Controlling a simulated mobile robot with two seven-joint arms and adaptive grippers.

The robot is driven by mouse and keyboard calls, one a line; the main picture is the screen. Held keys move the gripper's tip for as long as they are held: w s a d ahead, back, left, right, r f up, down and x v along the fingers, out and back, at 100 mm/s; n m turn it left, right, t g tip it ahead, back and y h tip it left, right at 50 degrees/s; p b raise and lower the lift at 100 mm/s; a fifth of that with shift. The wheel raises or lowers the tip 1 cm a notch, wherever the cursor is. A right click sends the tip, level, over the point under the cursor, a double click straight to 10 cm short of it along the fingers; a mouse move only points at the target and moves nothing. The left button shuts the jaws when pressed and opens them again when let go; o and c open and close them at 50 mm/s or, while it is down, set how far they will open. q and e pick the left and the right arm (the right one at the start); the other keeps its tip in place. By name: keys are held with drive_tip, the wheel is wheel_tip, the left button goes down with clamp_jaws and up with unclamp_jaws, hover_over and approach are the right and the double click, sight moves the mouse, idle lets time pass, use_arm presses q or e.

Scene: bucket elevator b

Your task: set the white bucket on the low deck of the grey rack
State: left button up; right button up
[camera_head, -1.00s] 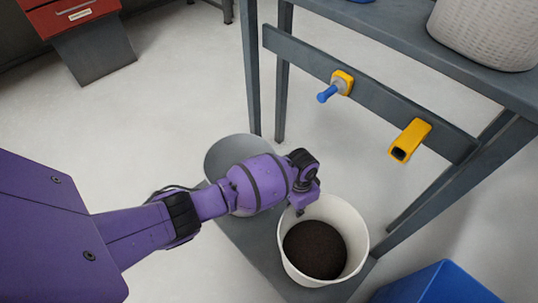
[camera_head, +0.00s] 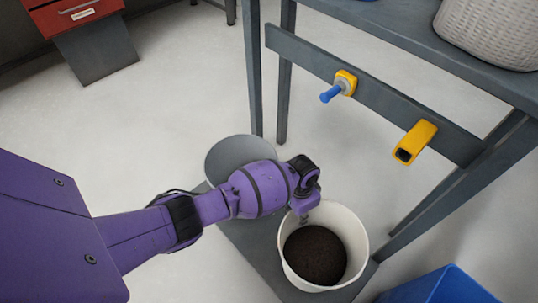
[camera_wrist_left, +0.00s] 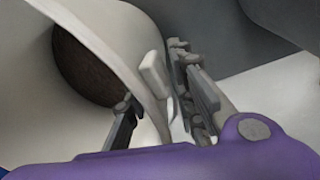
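The white bucket (camera_head: 355,228), upright with dark soil-like filling (camera_head: 315,256), is over the low grey deck (camera_head: 260,250) of the grey rack (camera_head: 385,100). I cannot tell whether its bottom touches the deck. My left gripper (camera_head: 303,210) is at the bucket's far left rim. In the left wrist view, the bucket wall (camera_wrist_left: 115,40) runs between the fingers (camera_wrist_left: 160,110), one inside and one outside, and they appear shut on the rim. The arm hides part of the deck. My right gripper is out of view.
A grey round disc (camera_head: 238,152) is beyond my left arm. A blue bin (camera_head: 440,287) stands at lower right. The rack's crossbar carries a blue-tipped yellow fitting (camera_head: 340,86) and a yellow block (camera_head: 415,142). A white woven basket (camera_head: 490,35) sits on top.

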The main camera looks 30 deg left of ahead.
use_arm(q)
drive_tip(key=shift+w+r, duration=0.2)
drive_tip(key=shift+r, duration=0.05)
wheel_tip(320, 180, up, 12)
drive_tip(key=p, duration=0.5)
drive_tip(key=shift+w+a, duration=0.3)
drive_tip(key=shift+a, duration=0.15)
